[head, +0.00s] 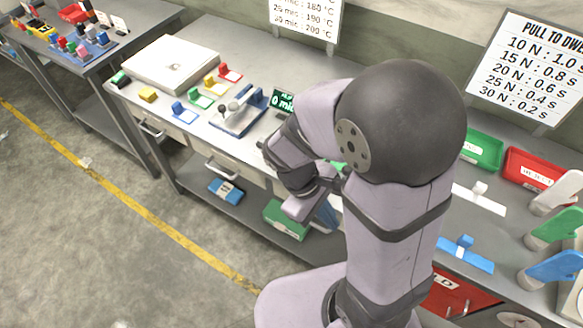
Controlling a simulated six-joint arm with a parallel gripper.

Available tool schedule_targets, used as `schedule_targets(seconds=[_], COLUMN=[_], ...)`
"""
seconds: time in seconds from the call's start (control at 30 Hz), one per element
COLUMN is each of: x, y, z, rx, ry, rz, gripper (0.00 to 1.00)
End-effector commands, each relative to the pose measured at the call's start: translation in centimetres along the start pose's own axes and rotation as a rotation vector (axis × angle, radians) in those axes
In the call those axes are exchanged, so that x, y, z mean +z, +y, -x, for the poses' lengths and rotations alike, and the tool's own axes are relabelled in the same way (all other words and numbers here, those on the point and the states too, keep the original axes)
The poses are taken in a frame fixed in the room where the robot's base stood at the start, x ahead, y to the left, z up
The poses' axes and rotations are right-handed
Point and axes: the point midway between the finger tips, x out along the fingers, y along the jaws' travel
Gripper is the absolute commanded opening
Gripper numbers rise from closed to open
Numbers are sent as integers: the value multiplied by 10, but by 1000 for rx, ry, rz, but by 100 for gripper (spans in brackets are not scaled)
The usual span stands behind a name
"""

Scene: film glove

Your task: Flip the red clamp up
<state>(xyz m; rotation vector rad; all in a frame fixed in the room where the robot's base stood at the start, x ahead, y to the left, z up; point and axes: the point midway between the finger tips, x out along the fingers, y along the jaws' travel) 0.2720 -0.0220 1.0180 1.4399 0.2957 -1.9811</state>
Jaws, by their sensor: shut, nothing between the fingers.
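A small red clamp (229,74) sits at the back of the grey workbench (190,128), right of the white flat box. It is small here, and I cannot tell the position of its lever. A yellow clamp (215,83), a green clamp (201,98) and a blue clamp (183,112) stand in a slanting row in front of it. My gripper (300,209) hangs low at the bench's front edge, well to the right of and nearer than the red clamp. It is shut and empty; its fingertips are hard to make out.
A metal device on a blue base (240,108) and a small display (283,100) stand between the clamps and my arm. A white flat box (171,63) lies left. Green (483,148) and red (532,170) bins and glove forms (556,270) stand right. My arm hides the bench's middle.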

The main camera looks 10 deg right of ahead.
Motion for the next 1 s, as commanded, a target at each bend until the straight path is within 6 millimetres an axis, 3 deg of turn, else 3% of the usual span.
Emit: schedule_targets(seconds=[0.1, 0.23, 0.5, 0.7, 1.0], x=[-14, -40, -123, -170, -190], y=[11, 26, 31, 13, 2], z=[-13, -14, 4, 16, 23], rx=[168, 372, 801, 1019, 1116], ry=[-122, -237, -408, -464, -482], rz=[276, 550, 1010, 1195, 1269], gripper=[0, 0, 0, 0, 0])
